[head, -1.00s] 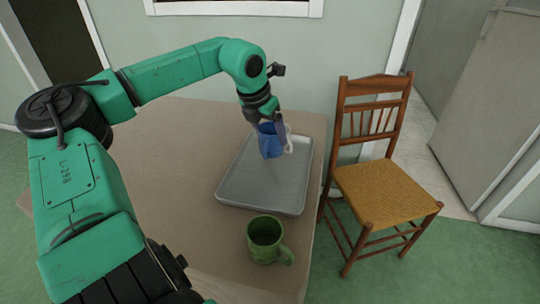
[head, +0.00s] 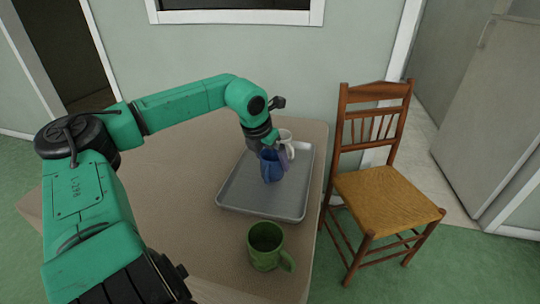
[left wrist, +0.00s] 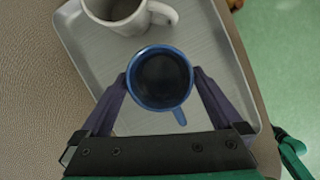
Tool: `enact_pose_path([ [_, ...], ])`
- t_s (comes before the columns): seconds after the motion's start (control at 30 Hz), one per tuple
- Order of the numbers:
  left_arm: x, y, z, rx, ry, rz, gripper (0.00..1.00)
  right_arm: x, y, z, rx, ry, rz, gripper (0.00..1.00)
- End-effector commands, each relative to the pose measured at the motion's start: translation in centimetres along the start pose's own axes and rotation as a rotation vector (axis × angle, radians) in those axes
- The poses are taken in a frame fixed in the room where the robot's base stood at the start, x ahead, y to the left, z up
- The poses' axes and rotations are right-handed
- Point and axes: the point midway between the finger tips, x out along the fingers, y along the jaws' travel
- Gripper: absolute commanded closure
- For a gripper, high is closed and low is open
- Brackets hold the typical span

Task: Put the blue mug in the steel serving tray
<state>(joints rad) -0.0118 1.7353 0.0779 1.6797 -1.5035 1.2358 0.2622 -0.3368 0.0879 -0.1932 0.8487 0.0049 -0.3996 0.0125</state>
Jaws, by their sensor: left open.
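The blue mug (head: 270,168) stands upright in the steel serving tray (head: 258,206), towards its far part. In the left wrist view the mug (left wrist: 160,78) is seen from above, its handle pointing down and slightly right. The tray (left wrist: 85,58) also shows under the mug in the wrist view. My right gripper is out of view.
A white mug (head: 288,138) stands just behind the blue mug, at the tray's far end. A green mug (head: 265,247) stands on the table (head: 190,180) in front of the tray. A wooden chair (head: 385,200) is to the right. The table left of the tray is clear.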

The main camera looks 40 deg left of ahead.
Motion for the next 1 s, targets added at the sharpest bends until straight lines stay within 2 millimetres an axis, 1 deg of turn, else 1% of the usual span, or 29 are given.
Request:
enact_pose_path([
  [0.07, -0.3, 0.0, 0.1, 0.000, 0.000, 0.000, 0.00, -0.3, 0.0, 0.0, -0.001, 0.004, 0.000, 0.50],
  [0.17, -1.0, 0.0, 0.2, -0.001, -0.005, -0.001, 0.00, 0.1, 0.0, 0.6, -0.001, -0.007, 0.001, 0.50],
  [0.37, -3.7, 0.0, 0.2, 0.000, -0.007, -0.001, 0.00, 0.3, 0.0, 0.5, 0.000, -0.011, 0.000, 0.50],
  [0.47, -6.1, 0.0, 0.1, 0.000, -0.008, 0.001, 0.00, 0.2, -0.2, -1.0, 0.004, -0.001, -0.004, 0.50],
  [0.5, -7.3, 0.1, 0.2, 0.000, -0.006, 0.003, 0.00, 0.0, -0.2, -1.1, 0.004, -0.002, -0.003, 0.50],
  [0.6, -9.7, 0.1, 0.1, 0.000, -0.004, 0.002, 0.00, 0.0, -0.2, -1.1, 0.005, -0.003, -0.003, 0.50],
  [0.7, -11.4, 0.1, 0.1, 0.000, -0.002, 0.002, 0.00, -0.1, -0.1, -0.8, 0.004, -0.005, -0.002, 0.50],
  [0.8, -12.1, 0.0, 0.1, 0.001, 0.000, 0.001, 0.00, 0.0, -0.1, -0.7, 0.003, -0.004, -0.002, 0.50],
  [1.0, -12.2, 0.0, 0.1, 0.000, 0.000, 0.000, 0.00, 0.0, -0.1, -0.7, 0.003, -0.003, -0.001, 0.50],
])
